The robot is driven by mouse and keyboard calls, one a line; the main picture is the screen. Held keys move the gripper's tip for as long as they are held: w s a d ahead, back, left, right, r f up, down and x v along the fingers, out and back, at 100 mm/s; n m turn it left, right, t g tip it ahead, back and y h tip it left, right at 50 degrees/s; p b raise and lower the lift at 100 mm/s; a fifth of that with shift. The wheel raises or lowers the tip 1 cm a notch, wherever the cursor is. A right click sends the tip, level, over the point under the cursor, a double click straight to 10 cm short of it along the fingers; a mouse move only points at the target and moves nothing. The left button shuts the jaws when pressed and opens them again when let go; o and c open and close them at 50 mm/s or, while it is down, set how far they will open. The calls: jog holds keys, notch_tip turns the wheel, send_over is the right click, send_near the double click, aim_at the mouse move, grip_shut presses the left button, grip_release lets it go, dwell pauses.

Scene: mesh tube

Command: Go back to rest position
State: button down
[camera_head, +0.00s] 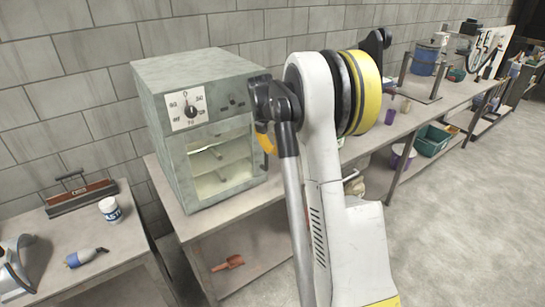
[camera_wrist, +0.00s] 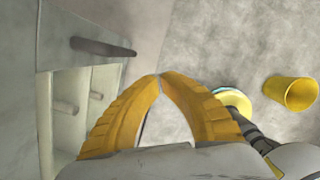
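My gripper (camera_wrist: 160,76) shows in the wrist view as two yellow ridged fingers. Their tips meet or nearly meet, and nothing shows between them. In the head view only a bit of yellow finger (camera_head: 266,143) shows beside the dark wrist, in front of the grey-green oven (camera_head: 185,70); most of the gripper is hidden. My white arm with its yellow and black joint stands raised in the middle of the head view. The oven's front, with a dial and a lit chamber, faces my arm. The wrist view shows the oven chamber (camera_wrist: 60,125) left of the fingers.
A dark bar (camera_wrist: 103,47) sticks out left of the fingertips. A yellow cup (camera_wrist: 290,93) lies at the right of the wrist view. The left table (camera_head: 70,240) holds a white cup (camera_head: 110,210) and a blue tool (camera_head: 85,257). Open floor (camera_head: 480,210) lies at right.

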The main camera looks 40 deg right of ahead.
jog(key=s+a+r+m+t+b, duration=0.2)
jog(key=s+a+r+m, duration=0.25)
jog(key=a, duration=0.45)
jog(key=s+a+r+m+t+b, duration=0.1)
jog(key=s+a+r+m, duration=0.4)
jog(key=a, duration=0.5)
jog(key=s+a+f+m+t+y+b, duration=0.1)
jog(key=s+a+f+m, duration=0.3)
jog(key=s, duration=0.5)
jog(key=s+a+f+m+t+y+b, duration=0.1)
jog(key=s+a+f+m, duration=0.3)
jog(key=s+a+m, duration=0.4)
jog(key=shift+s+a+f+m+t+y+b, duration=0.3)
jog(key=shift+s+a+m+t+b, duration=0.25)
jog(key=shift+a+b, duration=0.3)
jog(key=shift+w, duration=0.15)
